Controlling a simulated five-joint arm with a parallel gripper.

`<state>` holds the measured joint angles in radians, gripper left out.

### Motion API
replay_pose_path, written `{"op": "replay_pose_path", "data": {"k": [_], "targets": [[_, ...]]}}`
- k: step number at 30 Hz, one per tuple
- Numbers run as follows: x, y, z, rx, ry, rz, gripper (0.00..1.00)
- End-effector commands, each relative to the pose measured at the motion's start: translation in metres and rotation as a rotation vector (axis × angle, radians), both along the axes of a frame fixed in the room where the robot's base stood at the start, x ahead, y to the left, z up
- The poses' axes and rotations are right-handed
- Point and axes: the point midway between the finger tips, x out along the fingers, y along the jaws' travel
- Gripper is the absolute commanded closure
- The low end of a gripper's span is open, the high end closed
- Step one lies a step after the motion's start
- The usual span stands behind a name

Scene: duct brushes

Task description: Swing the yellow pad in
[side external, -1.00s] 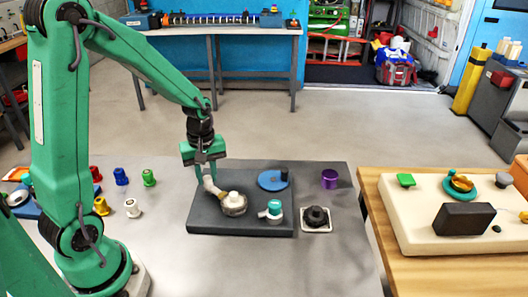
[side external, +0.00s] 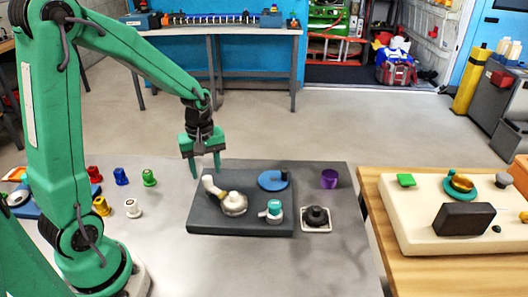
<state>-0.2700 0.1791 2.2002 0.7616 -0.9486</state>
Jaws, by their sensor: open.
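My gripper (side external: 206,172) is open and empty. It hangs above the back left corner of a dark grey board (side external: 260,187), fingers pointing down. A white knob with a short tilted handle (side external: 214,188) sits on the board just below and right of my fingers, apart from them. I cannot clearly make out a yellow pad. A yellow-orange piece (side external: 461,183) sits on a teal disc on the cream board at right. A small yellow-orange bit (side external: 524,216) shows at the right picture edge, mostly cut off.
The grey board also holds a blue disc with a dark peg (side external: 271,181) and a teal-topped knob (side external: 271,211). A purple cup (side external: 329,179) and a black knob on a white plate (side external: 316,217) stand right of it. Several coloured caps stand at left.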

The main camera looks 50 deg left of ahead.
Motion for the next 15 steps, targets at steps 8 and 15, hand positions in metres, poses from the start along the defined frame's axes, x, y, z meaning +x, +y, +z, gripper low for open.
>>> {"op": "replay_pose_path", "data": {"k": [8,15], "targets": [[0.001,0.000,0.037,0.001,-0.004,0.001,0.54],[0.000,0.000,0.053,0.001,-0.001,0.001,0.54]]}}
